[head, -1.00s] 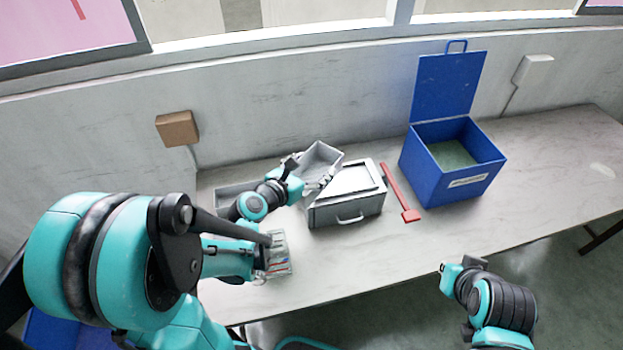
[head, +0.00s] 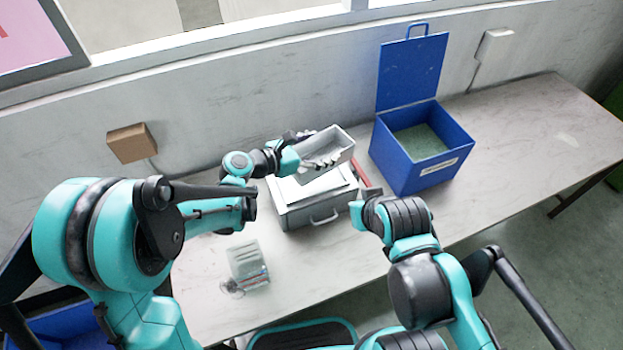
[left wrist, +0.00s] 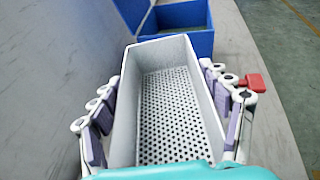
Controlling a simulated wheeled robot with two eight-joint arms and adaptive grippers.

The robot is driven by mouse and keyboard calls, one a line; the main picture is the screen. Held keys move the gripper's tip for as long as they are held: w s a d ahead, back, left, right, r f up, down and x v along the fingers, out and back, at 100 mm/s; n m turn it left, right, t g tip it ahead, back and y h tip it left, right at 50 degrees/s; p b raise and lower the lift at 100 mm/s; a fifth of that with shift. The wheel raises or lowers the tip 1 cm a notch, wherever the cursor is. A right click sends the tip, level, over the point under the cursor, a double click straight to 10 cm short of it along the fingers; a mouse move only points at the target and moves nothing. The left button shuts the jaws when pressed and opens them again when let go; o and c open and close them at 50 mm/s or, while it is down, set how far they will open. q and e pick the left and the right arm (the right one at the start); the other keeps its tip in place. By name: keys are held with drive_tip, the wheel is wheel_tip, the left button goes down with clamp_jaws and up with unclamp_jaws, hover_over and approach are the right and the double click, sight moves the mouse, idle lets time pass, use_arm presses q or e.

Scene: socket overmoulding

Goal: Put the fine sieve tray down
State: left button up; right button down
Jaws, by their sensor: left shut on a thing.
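The fine sieve tray (head: 328,148) is a light grey, deep rectangular tray with a perforated floor, which shows in the left wrist view (left wrist: 170,110). My left gripper (head: 314,162) is shut on it, with fingers along both long sides (left wrist: 165,112). In the head view the tray is tilted and appears above the back of the grey box; the gap beneath it is hard to judge. My right gripper (head: 358,212) is in front of the grey box's right side, its fingers mostly hidden by its own arm.
A grey box (head: 312,218) with a front handle stands below the tray. A blue box (head: 407,178) with its lid open stands to its right. A red tool (head: 373,191) lies between them, partly hidden. A small clear container (head: 248,262) is at front left. The table's right end is clear.

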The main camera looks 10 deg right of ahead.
sight(314, 160)
use_arm(q)
drive_tip(key=s+d+m+g+h, duration=0.1)
drive_tip(key=s+d+m+g, duration=0.2)
drive_tip(key=d, duration=0.6)
drive_tip(key=w+a+f+b, duration=0.1)
drive_tip(key=a+f, duration=0.1)
drive_tip(key=a, duration=0.1)
drive_tip(key=w+a+f+b, duration=0.1)
drive_tip(key=w+a+f, duration=0.1)
drive_tip(key=a, duration=0.2)
drive_tip(key=w+a+f+b, duration=0.1)
drive_tip(key=a+f, duration=0.1)
drive_tip(key=a, duration=0.1)
drive_tip(key=shift+w+a+f, duration=0.2)
drive_tip(key=shift+w+f, duration=0.1)
drive_tip(key=shift+f, duration=0.1)
wheel_tip(314, 160, down, 4)
drive_tip(key=shift+f+b, duration=0.15)
drive_tip(key=shift+b, duration=1.1)
